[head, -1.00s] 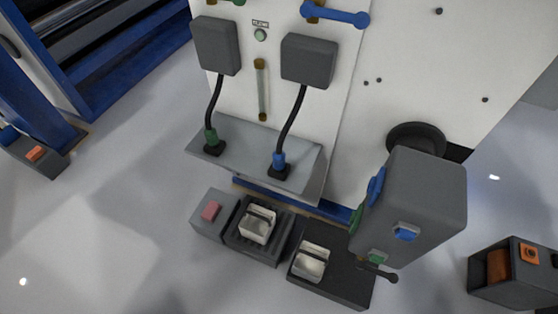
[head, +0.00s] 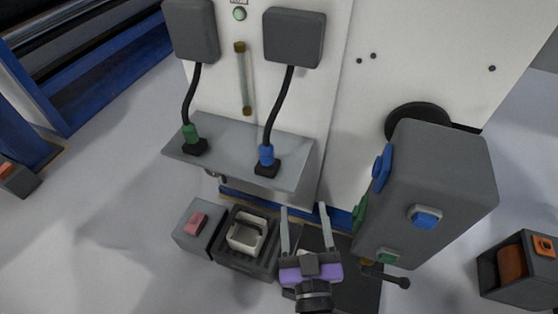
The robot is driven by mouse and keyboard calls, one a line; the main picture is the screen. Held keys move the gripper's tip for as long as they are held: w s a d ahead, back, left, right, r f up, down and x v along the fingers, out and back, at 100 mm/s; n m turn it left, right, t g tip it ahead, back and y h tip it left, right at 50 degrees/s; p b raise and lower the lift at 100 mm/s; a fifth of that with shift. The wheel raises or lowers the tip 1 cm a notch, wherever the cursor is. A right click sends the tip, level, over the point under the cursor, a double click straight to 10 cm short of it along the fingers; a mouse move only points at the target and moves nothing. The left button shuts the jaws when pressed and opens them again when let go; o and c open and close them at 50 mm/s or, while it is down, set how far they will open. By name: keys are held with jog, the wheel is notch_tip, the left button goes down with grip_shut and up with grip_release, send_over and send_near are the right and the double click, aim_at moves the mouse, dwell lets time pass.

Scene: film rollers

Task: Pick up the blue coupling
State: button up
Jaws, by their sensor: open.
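The blue coupling (head: 266,155) is at the lower end of a black cable, upright on a small black base on the grey sloped shelf (head: 225,138). A green coupling (head: 190,134) on a similar cable stands to its left on the same shelf. My gripper (head: 304,208) is in the lower middle of the head view, with its two fingers apart and pointing up the picture. It is empty, lower in the picture and to the right of the blue coupling, and not touching it.
Below the shelf are a grey box with a pink button (head: 197,224) and a dark tray (head: 231,262) holding a pale handled block. A dark mat beside it is partly hidden by my gripper. A large grey box (head: 436,180) with blue and green parts stands to the right.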

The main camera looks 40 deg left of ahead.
jog(key=g+y+b, duration=0.1)
jog(key=b, duration=0.1)
send_near(267, 156)
notch_tip(267, 156, up, 5)
jog(key=a, duration=0.3)
jog(key=shift+m+h, duration=0.4)
jog(key=shift+h, duration=0.4)
jog(key=f, duration=0.1)
jog(key=w+f, duration=0.2)
jog(key=f, duration=0.1)
jog(key=shift+w+a, duration=0.2)
jog(key=shift+a, duration=0.05)
jog(key=shift+w+d+f+m+t+h, duration=0.1)
jog(key=shift+w+d+m+t+h, duration=0.15)
jog(key=shift+m, duration=0.25)
jog(key=shift+w+a, duration=0.15)
jog(key=shift+a, duration=0.1)
jog(key=shift+b+x, duration=0.95)
jog(key=shift+x, duration=2.6)
jog(key=shift+a, duration=0.1)
grip_shut()
